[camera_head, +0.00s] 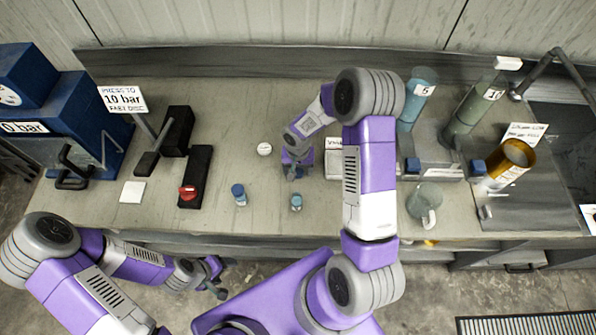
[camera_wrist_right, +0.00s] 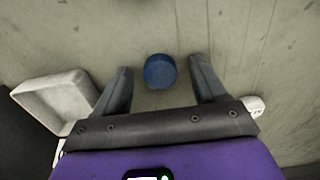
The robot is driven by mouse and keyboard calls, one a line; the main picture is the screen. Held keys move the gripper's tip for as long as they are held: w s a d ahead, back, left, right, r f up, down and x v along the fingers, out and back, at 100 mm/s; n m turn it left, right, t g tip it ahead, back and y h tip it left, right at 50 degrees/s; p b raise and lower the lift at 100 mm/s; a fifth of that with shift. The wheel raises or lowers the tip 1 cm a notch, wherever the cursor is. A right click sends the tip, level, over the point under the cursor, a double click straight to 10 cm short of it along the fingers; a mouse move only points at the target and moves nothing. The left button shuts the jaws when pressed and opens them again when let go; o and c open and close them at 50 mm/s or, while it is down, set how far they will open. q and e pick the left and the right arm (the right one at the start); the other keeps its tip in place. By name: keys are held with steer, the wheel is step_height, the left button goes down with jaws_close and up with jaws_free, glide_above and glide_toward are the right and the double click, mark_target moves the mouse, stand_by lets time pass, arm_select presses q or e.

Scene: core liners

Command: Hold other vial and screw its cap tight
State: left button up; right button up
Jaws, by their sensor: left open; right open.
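Two small vials with blue caps stand on the bench in the head view, one at left (camera_head: 240,194) and a smaller-looking one (camera_head: 297,202) nearer the middle. My right gripper (camera_head: 293,172) points down over the bench behind the second vial. In the right wrist view its open fingers (camera_wrist_right: 160,85) lie either side of a round blue cap (camera_wrist_right: 160,71), with gaps on both sides. I cannot tell whether a vial is under this cap; the gripper hides it in the head view. My left gripper (camera_head: 218,284) is open and empty in front of the bench edge.
A white box (camera_head: 333,160) and a white round item (camera_head: 264,149) flank my right gripper. A clear mug (camera_head: 425,202) and an amber cylinder (camera_head: 512,158) stand at right. Bench space around the vials is clear.

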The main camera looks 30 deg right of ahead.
mark_target(298, 172)
steer(key=c, duration=1.1)
step_height(298, 172, up, 10)
steer(key=shift+r, duration=0.1)
stand_by(0.3)
